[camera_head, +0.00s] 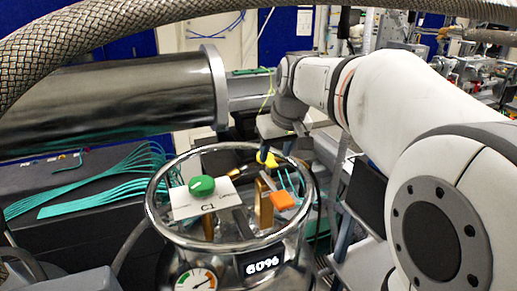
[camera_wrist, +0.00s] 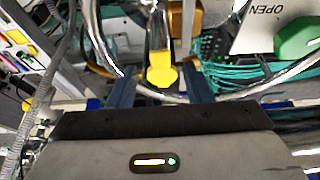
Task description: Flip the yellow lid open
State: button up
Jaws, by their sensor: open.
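The yellow lid (camera_head: 267,159) is a small yellow piece near the far rim of a round vessel (camera_head: 160,222) in the head view. In the wrist view the yellow lid (camera_wrist: 162,75) hangs at the end of a shiny metal rod, in the middle of the picture. My gripper (camera_wrist: 158,69) is open, with one dark blue finger on each side of the yellow lid in that view. I cannot tell whether either finger touches it. In the head view my gripper (camera_head: 268,146) is small and partly hidden beside the lid, over the vessel's far rim.
The vessel also holds a green knob (camera_head: 202,186), an orange piece (camera_head: 283,201) and a white card (camera_head: 190,205). A gauge (camera_head: 196,280) and a display (camera_head: 264,264) are on its front. Teal cables (camera_head: 105,180) and a large metal cylinder (camera_head: 120,95) are at the left.

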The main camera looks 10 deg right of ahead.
aim_at(268, 160)
jog(key=shift+x, duration=1.45)
jog(key=shift+s, duration=0.1)
jog(key=shift+c, duration=0.5)
